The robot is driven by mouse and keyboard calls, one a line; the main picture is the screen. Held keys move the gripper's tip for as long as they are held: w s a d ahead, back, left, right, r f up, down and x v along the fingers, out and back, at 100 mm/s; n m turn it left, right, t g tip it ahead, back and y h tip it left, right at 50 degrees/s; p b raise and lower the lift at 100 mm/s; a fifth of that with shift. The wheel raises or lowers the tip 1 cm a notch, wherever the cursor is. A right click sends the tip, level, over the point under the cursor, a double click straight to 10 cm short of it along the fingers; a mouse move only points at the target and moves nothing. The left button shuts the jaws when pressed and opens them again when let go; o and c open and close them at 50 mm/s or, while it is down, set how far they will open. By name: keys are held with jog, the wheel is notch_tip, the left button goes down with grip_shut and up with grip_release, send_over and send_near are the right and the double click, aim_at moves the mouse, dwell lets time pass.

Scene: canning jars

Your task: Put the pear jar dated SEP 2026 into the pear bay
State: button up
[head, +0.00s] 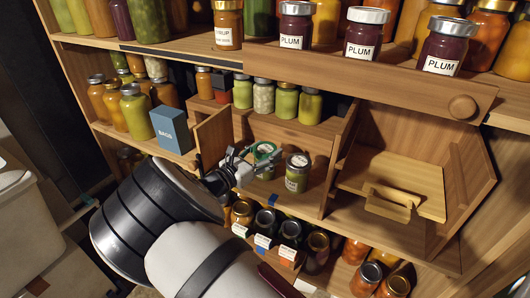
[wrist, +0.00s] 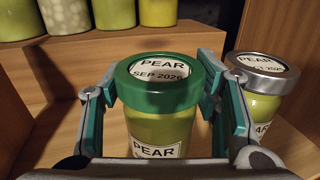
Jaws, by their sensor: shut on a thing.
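The green-lidded jar (wrist: 158,95) reads PEAR, SEP 2026 on its lid and holds yellow-green contents. My gripper (wrist: 165,100) is shut on it, one finger on each side just below the lid. In the head view the jar (head: 266,158) is upright in an open wooden bay (head: 262,128), with my gripper (head: 246,166) at its left. I cannot tell whether its base touches the bay floor. A silver-lidded pear jar (wrist: 259,85) stands right beside it, its lid date partly readable as OCT 2026; it also shows in the head view (head: 297,172).
Several jars (head: 263,96) stand on a ledge behind the bay. A wooden divider (head: 340,150) is at the right, then a compartment with a handled wooden panel (head: 390,185). A blue box (head: 171,130) stands left. Plum jars (head: 362,35) line the shelf above; labelled jars (head: 265,222) sit below.

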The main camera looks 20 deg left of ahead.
jog(key=shift+f, duration=0.2)
jog(key=o, duration=1.6)
jog(key=shift+f, duration=0.1)
jog(key=v, duration=1.2)
